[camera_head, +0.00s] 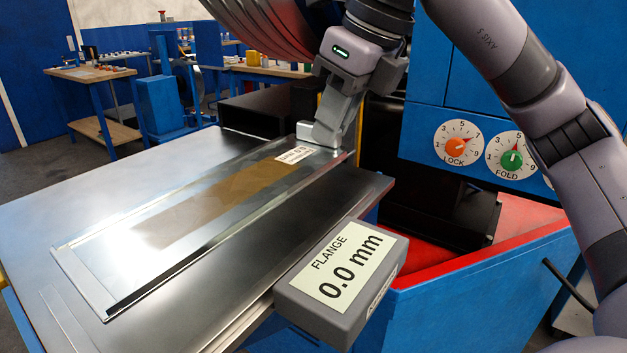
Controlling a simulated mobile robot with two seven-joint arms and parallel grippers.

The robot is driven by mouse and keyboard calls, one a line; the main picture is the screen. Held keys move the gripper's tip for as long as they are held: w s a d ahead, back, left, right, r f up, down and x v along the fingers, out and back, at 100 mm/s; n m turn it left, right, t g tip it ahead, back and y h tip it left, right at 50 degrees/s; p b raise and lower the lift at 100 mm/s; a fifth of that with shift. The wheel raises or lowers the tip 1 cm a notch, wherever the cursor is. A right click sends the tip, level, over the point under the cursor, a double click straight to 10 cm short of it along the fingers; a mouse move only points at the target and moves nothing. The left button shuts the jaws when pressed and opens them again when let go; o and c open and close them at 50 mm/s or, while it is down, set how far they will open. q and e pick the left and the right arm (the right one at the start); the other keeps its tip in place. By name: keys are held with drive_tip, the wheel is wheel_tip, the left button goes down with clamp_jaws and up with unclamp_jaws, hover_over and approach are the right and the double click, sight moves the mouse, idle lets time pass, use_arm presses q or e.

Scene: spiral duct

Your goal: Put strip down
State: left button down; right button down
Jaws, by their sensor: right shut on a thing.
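The strip (215,210) is a long shiny metal sheet with a brown patch and a small white label near its far end. It lies along the grey metal table (60,215), on it or very slightly above it; I cannot tell which. My right gripper (322,138) is shut on the strip's far right end, with its fingers pointing down. The fingertips are partly hidden where they meet the strip. My left gripper is not in view.
A grey display box reading FLANGE 0.0 mm (342,268) sits at the table's right edge. A blue machine with a LOCK dial (458,143) and a FOLD dial (511,155) stands at right. Ribbed duct (262,28) hangs behind. Workbenches (90,75) are far left.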

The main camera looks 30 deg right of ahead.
sight(339, 146)
drive_tip(key=shift+f, duration=2.6)
drive_tip(key=shift+f+b, duration=0.1)
drive_tip(key=shift+b, duration=0.2)
drive_tip(key=shift+f, duration=0.15)
drive_tip(key=c, duration=1.1)
unclamp_jaws()
drive_tip(key=shift+r, duration=0.2)
